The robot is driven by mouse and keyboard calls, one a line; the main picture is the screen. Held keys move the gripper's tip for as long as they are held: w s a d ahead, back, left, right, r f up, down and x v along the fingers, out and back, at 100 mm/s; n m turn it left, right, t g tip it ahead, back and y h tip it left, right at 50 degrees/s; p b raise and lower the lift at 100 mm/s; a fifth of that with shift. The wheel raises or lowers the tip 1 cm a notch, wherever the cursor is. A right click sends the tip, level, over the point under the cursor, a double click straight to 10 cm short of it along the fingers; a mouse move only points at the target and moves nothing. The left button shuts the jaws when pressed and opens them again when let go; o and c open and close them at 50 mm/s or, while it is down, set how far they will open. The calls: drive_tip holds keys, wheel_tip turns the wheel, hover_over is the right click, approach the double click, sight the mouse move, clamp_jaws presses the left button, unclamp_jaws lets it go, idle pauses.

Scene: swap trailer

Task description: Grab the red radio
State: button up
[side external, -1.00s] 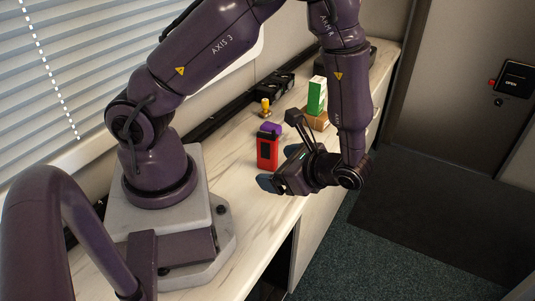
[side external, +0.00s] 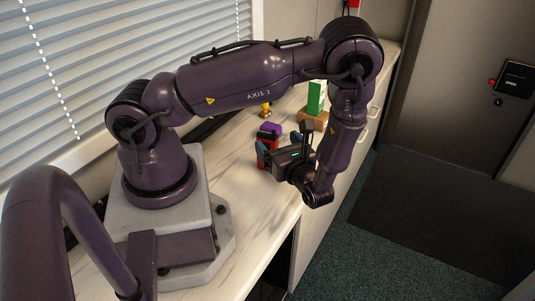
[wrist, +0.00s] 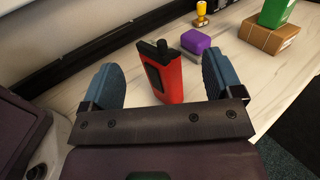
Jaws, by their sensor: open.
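The red radio (wrist: 168,76) stands upright on the counter in the wrist view, with a dark front panel and a short black antenna. My gripper (wrist: 160,82) is open, with one blue finger to the left of the radio and the other to its right. The radio appears between or just beyond the fingertips, and I see no finger clearly touching it. In the side external view the radio (side external: 269,142) is partly hidden behind my gripper (side external: 274,152).
A purple and grey block (wrist: 196,41) stands right behind the radio. A yellow stamp-like object (wrist: 201,12), a cardboard box (wrist: 267,37) and a green box (wrist: 276,12) stand farther back. A black rail (wrist: 85,55) runs along the wall. Bare counter lies around the radio.

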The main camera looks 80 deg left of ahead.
drive_tip(key=shift+s+a+r, duration=0.1)
drive_tip(key=shift+s+a, duration=0.15)
drive_tip(key=shift+a, duration=0.6)
drive_tip(key=shift+s+a+r, duration=0.1)
drive_tip(key=shift+s+a, duration=0.1)
drive_tip(key=shift+a, duration=0.7)
drive_tip(key=shift+s+a+r, duration=0.1)
drive_tip(key=shift+s+a, duration=0.15)
drive_tip(key=shift+a, duration=0.6)
drive_tip(key=c, duration=1.3)
drive_tip(key=shift+c, duration=0.2)
